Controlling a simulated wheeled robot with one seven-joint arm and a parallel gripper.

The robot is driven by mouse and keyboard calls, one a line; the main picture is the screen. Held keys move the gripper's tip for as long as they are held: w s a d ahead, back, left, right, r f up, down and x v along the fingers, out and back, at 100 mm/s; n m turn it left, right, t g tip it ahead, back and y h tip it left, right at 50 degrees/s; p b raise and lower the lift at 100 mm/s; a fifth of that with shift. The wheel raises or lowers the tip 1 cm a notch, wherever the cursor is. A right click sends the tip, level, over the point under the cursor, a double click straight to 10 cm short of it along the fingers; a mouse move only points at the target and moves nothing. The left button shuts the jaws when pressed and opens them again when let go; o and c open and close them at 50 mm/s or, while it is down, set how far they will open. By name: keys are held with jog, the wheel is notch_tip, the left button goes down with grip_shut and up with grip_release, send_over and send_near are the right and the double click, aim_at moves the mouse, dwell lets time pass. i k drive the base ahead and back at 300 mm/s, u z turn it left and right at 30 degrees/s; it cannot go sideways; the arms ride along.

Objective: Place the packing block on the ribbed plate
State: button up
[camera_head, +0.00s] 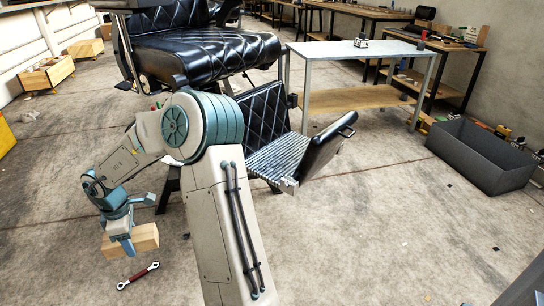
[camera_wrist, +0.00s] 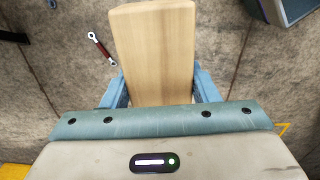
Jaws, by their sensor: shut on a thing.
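The packing block (camera_wrist: 154,50) is a pale wooden block. In the wrist view it sits between the two blue fingers of my gripper (camera_wrist: 156,88), which is shut on it. In the head view the block (camera_head: 145,238) is at the lower left, held by my gripper (camera_head: 122,242) above the concrete floor; the gap below it is hard to judge. The ribbed plate (camera_head: 281,158) is the grey, grooved footrest of the black barber chair, near the middle of the head view. It is to the right of my gripper and behind my arm, which hides part of the chair.
A red-handled wrench (camera_head: 138,277) lies on the floor near the block. The footrest has a black padded side (camera_head: 328,143) on its right. A dark open bin (camera_head: 482,155) stands at the right, and a metal table (camera_head: 360,52) stands behind. Floor in front is mostly clear.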

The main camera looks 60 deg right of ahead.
aim_at(284, 152)
jog(key=z, duration=1.45)
